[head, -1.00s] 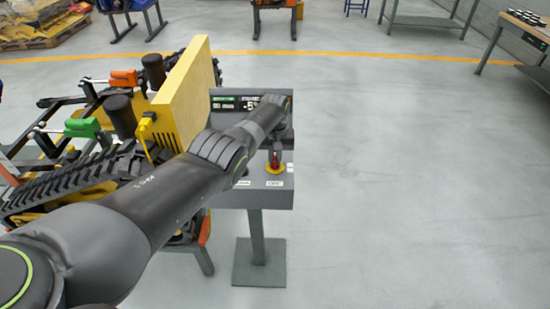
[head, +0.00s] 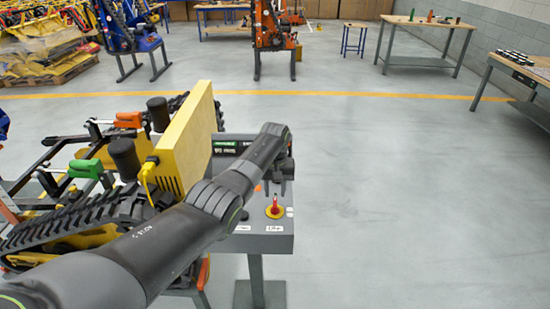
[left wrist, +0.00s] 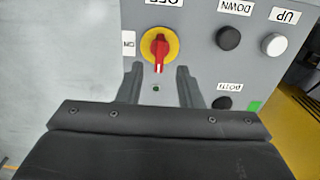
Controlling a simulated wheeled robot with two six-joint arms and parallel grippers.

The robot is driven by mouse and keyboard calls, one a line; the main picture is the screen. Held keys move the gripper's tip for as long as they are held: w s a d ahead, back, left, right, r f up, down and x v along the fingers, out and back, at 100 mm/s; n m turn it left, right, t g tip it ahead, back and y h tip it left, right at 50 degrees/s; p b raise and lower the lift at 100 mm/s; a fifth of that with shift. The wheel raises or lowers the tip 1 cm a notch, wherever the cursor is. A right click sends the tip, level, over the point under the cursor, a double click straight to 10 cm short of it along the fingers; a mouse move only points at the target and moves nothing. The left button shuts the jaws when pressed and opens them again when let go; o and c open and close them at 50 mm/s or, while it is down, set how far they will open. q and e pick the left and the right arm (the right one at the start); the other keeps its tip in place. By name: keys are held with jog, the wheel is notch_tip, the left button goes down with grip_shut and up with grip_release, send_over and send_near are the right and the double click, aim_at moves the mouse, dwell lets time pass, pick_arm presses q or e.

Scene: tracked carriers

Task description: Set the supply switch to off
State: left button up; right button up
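The supply switch (head: 275,208) is a red knob on a yellow disc on the grey panel's top. In the left wrist view the knob (left wrist: 160,48) lies along the picture's vertical. My left gripper (head: 276,188) is just above and behind the knob in the head view. Its two fingers (left wrist: 159,69) are apart in the left wrist view, with the knob just beyond the gap between their tips. My right gripper is not in view.
The panel also has black and white push buttons (left wrist: 228,38), (left wrist: 274,45). A yellow upright plate (head: 187,140) and a tracked carrier (head: 80,215) stand left of the panel. The floor to the right is clear; workbenches (head: 428,23) stand far back.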

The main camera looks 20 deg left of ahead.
aim_at(275, 203)
pick_arm(q)
notch_tip(275, 203, up, 11)
jog(key=b, duration=0.2)
jog(key=shift+r, duration=0.2)
jog(key=shift+f, duration=0.1)
